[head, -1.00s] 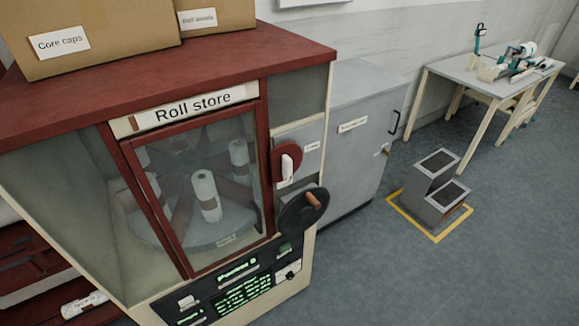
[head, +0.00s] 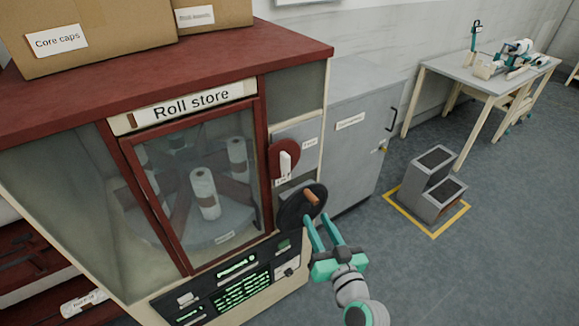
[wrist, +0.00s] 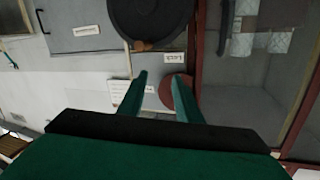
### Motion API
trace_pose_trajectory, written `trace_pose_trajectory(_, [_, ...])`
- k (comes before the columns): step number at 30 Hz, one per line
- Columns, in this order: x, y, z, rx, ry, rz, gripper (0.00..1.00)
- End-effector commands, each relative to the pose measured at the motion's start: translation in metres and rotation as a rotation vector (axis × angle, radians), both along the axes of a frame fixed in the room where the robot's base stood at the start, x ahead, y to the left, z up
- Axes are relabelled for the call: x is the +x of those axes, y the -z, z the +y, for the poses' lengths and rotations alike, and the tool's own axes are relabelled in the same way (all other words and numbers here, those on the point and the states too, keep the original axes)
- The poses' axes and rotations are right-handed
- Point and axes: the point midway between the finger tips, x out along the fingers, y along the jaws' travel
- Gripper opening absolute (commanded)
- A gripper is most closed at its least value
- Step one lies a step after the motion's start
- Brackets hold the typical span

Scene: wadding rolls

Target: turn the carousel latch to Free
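The carousel latch (head: 276,157) is a red disc with a white lever on the pale panel right of the Roll store's glass door. The lever points roughly downward. A small label (head: 309,143) sits to its right and another (head: 280,183) below; both are too small to read surely. My gripper (head: 319,217) is open and empty, below and right of the latch, in front of the black hand wheel's lower right. In the wrist view, part of the red latch disc (wrist: 170,88) shows beyond my open fingers (wrist: 160,88), mostly behind the right one.
The black hand wheel (head: 292,212) with a wooden knob (head: 312,198) lies just below the latch. The framed glass door (head: 195,190) shows white rolls on the carousel. A grey cabinet (head: 357,145) stands right of the store. A grey step (head: 431,185) stands on the open floor.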

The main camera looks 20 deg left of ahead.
Motion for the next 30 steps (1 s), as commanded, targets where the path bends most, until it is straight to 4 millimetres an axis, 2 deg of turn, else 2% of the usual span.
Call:
trace_pose_trajectory(1, [0.008,-0.022,0.002,-0.013,-0.043,-0.037,0.31])
trace_pose_trajectory(6, [0.016,-0.072,0.014,-0.062,-0.181,-0.122,0.31])
trace_pose_trajectory(11, [0.017,-0.098,0.02,-0.098,-0.259,-0.173,0.31])
trace_pose_trajectory(15, [0.017,-0.106,0.024,-0.111,-0.286,-0.189,0.31])
trace_pose_trajectory(20, [0.026,-0.106,0.037,-0.111,-0.291,-0.19,0.31])
trace_pose_trajectory(30, [0.062,-0.107,0.084,-0.11,-0.291,-0.189,0.31])
